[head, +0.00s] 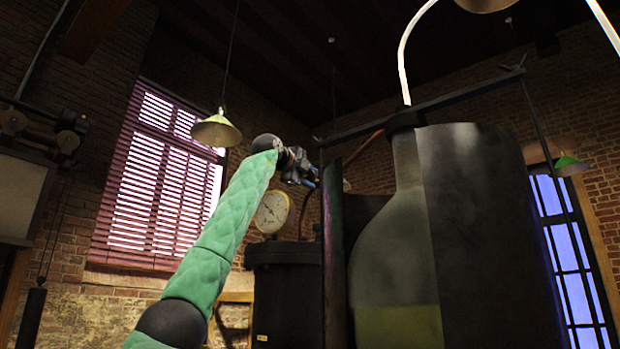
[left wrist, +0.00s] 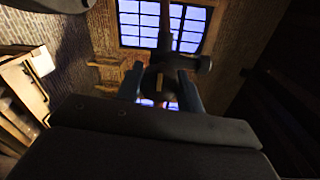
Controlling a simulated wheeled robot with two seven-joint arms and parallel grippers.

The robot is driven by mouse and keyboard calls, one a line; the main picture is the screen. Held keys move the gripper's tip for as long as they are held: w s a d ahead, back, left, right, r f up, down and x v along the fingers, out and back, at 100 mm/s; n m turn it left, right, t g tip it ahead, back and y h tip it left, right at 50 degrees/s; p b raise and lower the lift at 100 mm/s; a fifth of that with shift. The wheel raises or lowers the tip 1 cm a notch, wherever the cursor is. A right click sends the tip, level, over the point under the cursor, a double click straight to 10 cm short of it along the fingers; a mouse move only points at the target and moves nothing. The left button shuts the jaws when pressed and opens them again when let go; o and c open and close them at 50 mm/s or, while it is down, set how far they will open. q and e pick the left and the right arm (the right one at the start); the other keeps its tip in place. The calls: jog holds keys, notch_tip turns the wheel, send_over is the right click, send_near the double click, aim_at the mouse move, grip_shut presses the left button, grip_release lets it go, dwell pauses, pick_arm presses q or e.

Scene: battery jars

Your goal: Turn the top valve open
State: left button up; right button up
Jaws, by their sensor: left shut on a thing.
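My left arm reaches up from the bottom of the head view, and its gripper (head: 308,178) is small and dark beside the black apparatus. In the left wrist view the two fingers (left wrist: 161,90) close from both sides on a dark valve part (left wrist: 163,66) with a stem and a short crossbar. The fingers touch it. In the head view I cannot make out the valve clearly against the dark gripper. How far the valve is turned cannot be told. My right gripper is in neither view.
A large dark vessel (head: 485,230) with a glass jar (head: 395,245) stands at the right. A round gauge (head: 271,212) sits above a black drum (head: 285,290) below the gripper. A lamp (head: 216,131) hangs at the left, before a shuttered window (head: 155,180).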

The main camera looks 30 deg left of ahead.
pick_arm(q)
jog(key=shift+w+f, duration=0.1)
jog(key=shift+f, duration=0.05)
jog(key=o, duration=1)
jog(key=shift+a, duration=0.1)
jog(key=shift+s, duration=0.6)
jog(key=s, duration=0.2)
jog(key=s+b, duration=0.1)
jog(key=s, duration=0.1)
jog(key=s+b, duration=0.1)
jog(key=s, duration=0.1)
jog(key=shift+s+a+r, duration=0.35)
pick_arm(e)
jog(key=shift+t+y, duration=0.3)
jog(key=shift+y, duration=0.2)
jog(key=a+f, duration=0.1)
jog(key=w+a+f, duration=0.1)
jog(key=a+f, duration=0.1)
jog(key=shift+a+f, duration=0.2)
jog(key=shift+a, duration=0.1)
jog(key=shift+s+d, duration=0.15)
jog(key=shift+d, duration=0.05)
